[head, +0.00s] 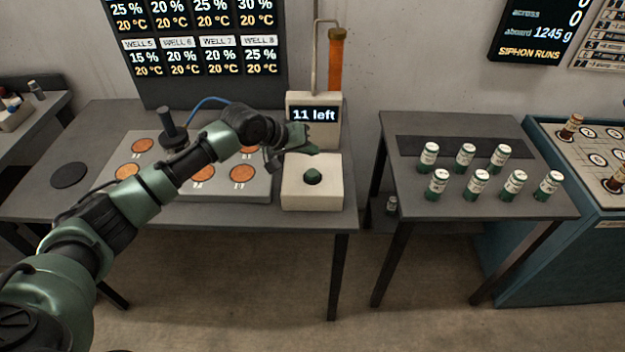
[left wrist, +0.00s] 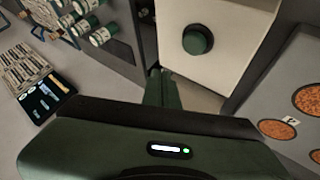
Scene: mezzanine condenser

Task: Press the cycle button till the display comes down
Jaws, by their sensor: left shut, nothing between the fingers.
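The cycle button (head: 313,177) is a dark green dome on top of a cream box (head: 325,196) at the right end of the left table. The display (head: 315,114) on the post behind it reads "11 left". My left gripper (head: 316,151) is shut and empty, above and behind the button, apart from it. In the left wrist view the button (left wrist: 197,40) shows at the top on its pale box, beyond my left gripper's fingers (left wrist: 160,78). My right gripper is not in view.
A plate with orange wells (head: 243,174) lies left of the box. A dark peg (head: 172,131) stands behind my arm. Several green-and-white vials (head: 465,155) stand on the right table (head: 527,205). A gap separates the two tables. A wall board (head: 200,50) lists well readings.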

